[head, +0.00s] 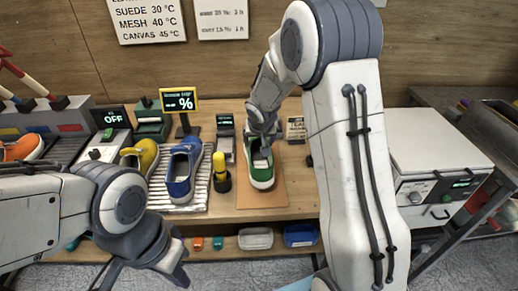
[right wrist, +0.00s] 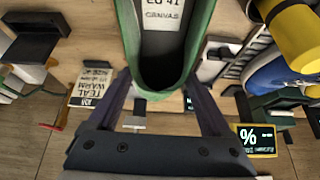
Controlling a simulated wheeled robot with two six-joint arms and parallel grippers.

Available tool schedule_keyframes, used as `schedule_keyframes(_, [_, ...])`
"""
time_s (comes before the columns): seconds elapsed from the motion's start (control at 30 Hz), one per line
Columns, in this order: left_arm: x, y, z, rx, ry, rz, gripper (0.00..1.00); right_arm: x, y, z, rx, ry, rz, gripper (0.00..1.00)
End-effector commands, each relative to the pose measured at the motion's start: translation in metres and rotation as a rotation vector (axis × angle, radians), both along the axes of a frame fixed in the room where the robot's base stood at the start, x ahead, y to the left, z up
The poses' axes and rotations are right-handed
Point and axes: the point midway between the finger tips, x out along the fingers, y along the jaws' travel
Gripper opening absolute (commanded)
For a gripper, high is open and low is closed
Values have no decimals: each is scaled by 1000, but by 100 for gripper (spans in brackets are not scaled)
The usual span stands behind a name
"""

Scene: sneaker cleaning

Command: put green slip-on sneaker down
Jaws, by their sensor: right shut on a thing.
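The green slip-on sneaker (head: 261,178) is in the head view, toe toward me, over a brown board (head: 277,197) on the workbench. I cannot tell for sure whether its sole touches the board. My right gripper (head: 262,137) comes down on its far end. In the right wrist view, the fingers (right wrist: 165,100) stand on both sides of the green sneaker (right wrist: 198,45), shut on its heel; a size label lies inside it. My left gripper (head: 145,281) is in the lower left, fingers spread and empty, partly cut off by the frame edge.
A blue sneaker (head: 181,175) and a yellow shoe (head: 149,155) rest on a ribbed rack left of the board. A white machine (head: 436,155) stands at right.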

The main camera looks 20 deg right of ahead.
Motion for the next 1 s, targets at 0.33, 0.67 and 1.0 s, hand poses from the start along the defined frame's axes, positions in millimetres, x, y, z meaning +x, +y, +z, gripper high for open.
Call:
schedule_keyframes(0.33, [0,0,-22,0,0,0,0,1,0,-41,0,-1,1,0])
schedule_keyframes(0.67, [0,0,-23,0,0,0,0,1,0,-42,0,-2,0,0])
schedule_keyframes(1.0, [0,0,-21,0,0,0,0,1,0,-41,0,0,0,100])
